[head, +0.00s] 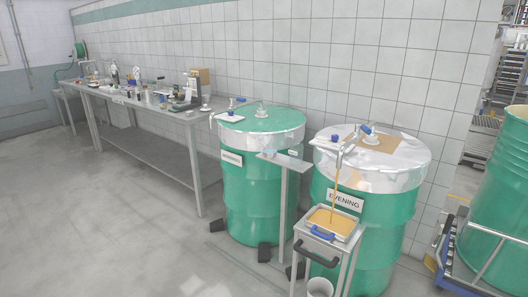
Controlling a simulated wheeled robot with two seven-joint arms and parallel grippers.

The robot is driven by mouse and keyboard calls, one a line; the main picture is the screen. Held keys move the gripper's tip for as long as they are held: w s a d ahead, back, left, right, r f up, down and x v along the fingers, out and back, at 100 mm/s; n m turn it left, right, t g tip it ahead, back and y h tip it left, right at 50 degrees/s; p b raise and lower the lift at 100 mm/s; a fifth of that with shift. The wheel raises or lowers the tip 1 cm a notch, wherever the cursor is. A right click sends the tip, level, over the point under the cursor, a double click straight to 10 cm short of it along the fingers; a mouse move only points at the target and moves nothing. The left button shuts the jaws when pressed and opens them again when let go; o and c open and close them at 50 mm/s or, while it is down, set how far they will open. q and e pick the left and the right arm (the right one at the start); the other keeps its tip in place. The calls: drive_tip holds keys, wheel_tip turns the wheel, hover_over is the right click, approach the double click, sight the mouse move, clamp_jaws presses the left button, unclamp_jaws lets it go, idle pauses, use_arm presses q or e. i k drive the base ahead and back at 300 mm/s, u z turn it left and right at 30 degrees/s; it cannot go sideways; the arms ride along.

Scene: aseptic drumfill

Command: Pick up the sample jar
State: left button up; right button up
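I cannot single out the sample jar for sure. Several small containers stand on the long steel bench (128,100) along the tiled wall, too small to tell apart. Two small blue-topped items also sit on the drum lids, one on the left drum (231,112) and one on the right drum (335,138); I cannot tell what they are. Neither of my grippers is in view.
Two green drums (262,190) stand right of the bench; the right one is labelled EVENING (343,200). Amber liquid runs into a tray (330,223) on a small stand. A large green drum (500,205) is at far right. The left floor is clear.

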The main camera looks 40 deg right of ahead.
sight(296, 151)
drive_tip(key=u, duration=0.15)
drive_tip(key=i, duration=2.15)
drive_tip(key=z, duration=1.1)
drive_tip(key=i, duration=1.2)
drive_tip(key=z, duration=1.25)
